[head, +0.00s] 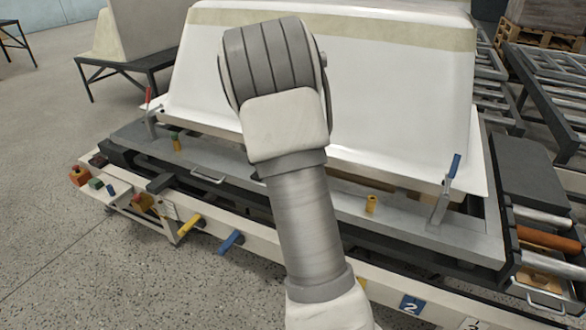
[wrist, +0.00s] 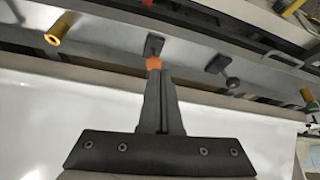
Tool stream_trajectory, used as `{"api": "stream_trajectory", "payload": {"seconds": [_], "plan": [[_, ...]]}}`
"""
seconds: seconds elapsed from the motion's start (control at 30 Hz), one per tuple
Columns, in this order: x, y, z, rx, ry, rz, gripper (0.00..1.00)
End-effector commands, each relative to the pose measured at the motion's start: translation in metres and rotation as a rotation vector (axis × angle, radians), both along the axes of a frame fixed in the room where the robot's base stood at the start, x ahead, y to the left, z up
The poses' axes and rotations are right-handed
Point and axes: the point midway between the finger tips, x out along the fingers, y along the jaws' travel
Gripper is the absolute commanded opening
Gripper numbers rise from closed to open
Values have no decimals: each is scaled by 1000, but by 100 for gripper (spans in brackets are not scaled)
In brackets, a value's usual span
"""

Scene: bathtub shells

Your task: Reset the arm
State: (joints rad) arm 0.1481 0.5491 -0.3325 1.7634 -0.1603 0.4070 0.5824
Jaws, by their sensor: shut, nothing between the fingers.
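My arm (head: 300,210) rises through the middle of the head view in front of a white bathtub shell (head: 400,90). My gripper is hidden behind the arm there. In the wrist view my gripper (wrist: 157,78) shows as a dark bar with two narrow fingers side by side, shut with nothing between them. An orange piece (wrist: 153,63) shows just beyond the fingertips; I cannot tell whether they touch. The white shell surface (wrist: 40,110) lies behind the gripper in that view.
The shell sits on a grey frame with a red-handled clamp (head: 149,97) at left and a blue-handled clamp (head: 454,167) at right. Yellow (head: 190,224) and blue (head: 230,241) levers stick out at the front. Roller conveyors (head: 545,238) stand at right. Floor at left (head: 40,130) is clear.

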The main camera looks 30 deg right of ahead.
Motion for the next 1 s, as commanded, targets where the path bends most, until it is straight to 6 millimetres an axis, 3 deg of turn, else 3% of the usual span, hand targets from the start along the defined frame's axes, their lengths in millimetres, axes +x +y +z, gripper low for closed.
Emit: {"api": "stream_trajectory", "payload": {"seconds": [0.67, 0.83, 1.0], "plan": [[-1, 2, 4, 1, -2, 2, 0], [-10, 25, 30, 26, -11, 43, 0], [-37, 72, 75, 66, -20, 140, 0]]}}
